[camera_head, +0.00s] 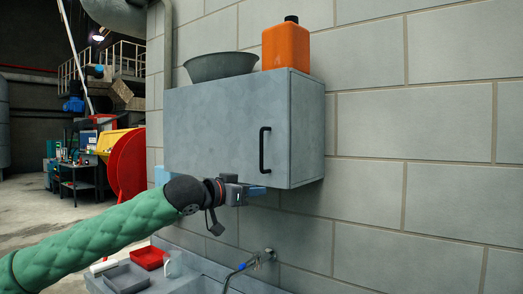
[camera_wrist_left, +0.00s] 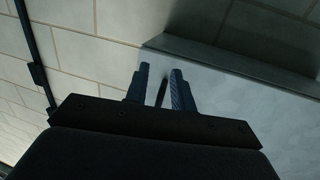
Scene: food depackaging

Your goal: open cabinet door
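The grey wall cabinet (camera_head: 215,125) hangs on the block wall with its door shut. A black vertical bar handle (camera_head: 264,150) sits near the door's right edge. My left gripper (camera_head: 262,191) is in front of the door, just below the handle in the head view. In the left wrist view its two blue fingers (camera_wrist_left: 160,85) are apart, and the dark handle (camera_wrist_left: 162,91) shows between them against the pale door (camera_wrist_left: 235,95). Whether the fingers reach around the handle or stop short of it is unclear. My right gripper is in neither view.
A dark bowl (camera_head: 221,67) and an orange canister (camera_head: 286,46) stand on top of the cabinet. Below are a sink counter with a faucet (camera_head: 243,268), a red tray (camera_head: 149,257) and a grey tray (camera_head: 126,278). The wall right of the cabinet is bare.

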